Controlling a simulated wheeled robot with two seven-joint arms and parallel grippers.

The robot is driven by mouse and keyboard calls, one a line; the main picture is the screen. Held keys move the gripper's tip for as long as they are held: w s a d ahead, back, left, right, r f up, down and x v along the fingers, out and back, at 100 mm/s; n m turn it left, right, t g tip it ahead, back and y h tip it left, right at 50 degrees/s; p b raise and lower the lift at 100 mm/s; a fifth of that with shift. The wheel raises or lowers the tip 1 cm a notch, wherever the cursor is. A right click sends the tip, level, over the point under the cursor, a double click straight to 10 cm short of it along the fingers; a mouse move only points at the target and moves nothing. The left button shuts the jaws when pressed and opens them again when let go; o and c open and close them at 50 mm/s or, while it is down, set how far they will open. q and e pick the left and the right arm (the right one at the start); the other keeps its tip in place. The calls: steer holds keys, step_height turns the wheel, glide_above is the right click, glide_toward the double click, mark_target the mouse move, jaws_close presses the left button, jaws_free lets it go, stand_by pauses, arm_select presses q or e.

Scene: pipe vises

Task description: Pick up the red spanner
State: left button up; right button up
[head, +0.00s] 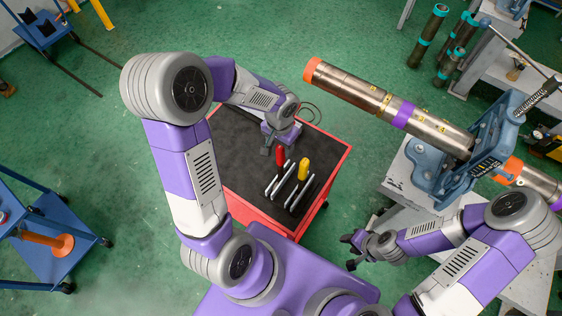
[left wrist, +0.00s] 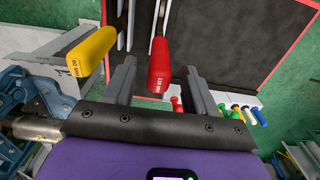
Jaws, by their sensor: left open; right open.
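The red spanner (head: 280,157) lies on the black top of the red-edged cart, its red handle toward the back and its metal part toward me. My left gripper (head: 267,146) is open just beside and above the red handle. In the left wrist view the red handle (left wrist: 158,66) shows between the two open fingers of my left gripper (left wrist: 160,88), apart from both. My right gripper (head: 349,252) is open and empty, to the right of the cart.
A yellow-handled tool (head: 303,167) lies just right of the red spanner; its handle (left wrist: 92,50) is outside the left finger in the wrist view. The cart top (head: 236,160) is bare at left. A vise (head: 455,150) holds a long pipe (head: 350,90) at right.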

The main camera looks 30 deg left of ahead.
mark_target(281, 166)
arm_select(q)
step_height(281, 166, down, 2)
steer(key=shift+w+f, duration=0.1)
steer(key=shift+f, duration=0.15)
jaws_close()
